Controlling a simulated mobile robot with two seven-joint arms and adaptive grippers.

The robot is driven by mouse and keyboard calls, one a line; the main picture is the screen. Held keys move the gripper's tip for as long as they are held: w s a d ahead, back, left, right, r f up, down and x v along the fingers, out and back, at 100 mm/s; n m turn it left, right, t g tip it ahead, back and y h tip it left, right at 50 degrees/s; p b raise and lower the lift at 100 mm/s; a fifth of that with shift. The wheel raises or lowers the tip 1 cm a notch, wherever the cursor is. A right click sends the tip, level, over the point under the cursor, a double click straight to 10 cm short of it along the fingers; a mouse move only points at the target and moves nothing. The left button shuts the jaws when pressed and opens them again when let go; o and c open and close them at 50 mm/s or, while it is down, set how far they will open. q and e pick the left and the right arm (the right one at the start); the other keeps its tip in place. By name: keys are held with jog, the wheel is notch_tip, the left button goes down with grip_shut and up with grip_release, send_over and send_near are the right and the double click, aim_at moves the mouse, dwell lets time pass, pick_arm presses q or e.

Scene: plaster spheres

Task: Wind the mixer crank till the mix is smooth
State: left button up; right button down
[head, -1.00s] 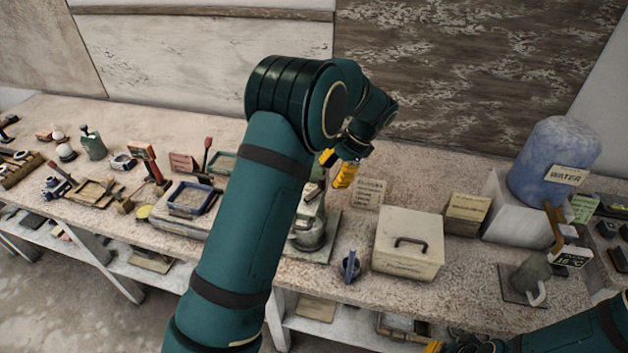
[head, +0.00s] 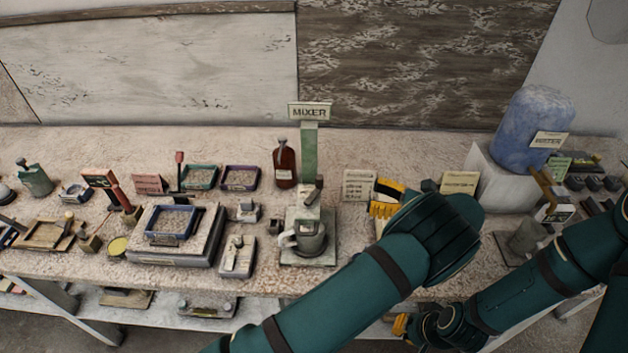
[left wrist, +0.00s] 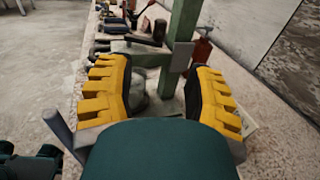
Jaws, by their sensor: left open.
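The mixer stands mid-bench in the head view: a green post (head: 310,150) under a MIXER sign (head: 310,111), with a grey pot (head: 312,241) at its foot. A short grey part (head: 313,187) juts from the post; I cannot tell whether it is the crank. The mix inside the pot cannot be made out. My left gripper (head: 387,202) is right of the mixer, apart from it. In the left wrist view its yellow jaws (left wrist: 163,98) are spread and empty, with the green post (left wrist: 181,40) beyond them. My right gripper (head: 401,325) is low, mostly hidden by its arm.
A brown bottle (head: 285,165) stands behind left of the mixer. A scale with a blue tray (head: 171,224) and smaller tools fill the left bench. A blue water drum (head: 533,128) stands at the right on a white block (head: 487,188). A paper card (head: 357,186) stands right of the post.

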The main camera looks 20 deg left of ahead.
pick_arm(q)
jog(key=a, duration=0.4)
jog(key=a+p, duration=0.1)
jog(key=a, duration=0.8)
jog(key=shift+w+a, duration=0.25)
jog(key=shift+w, duration=0.1)
grip_shut()
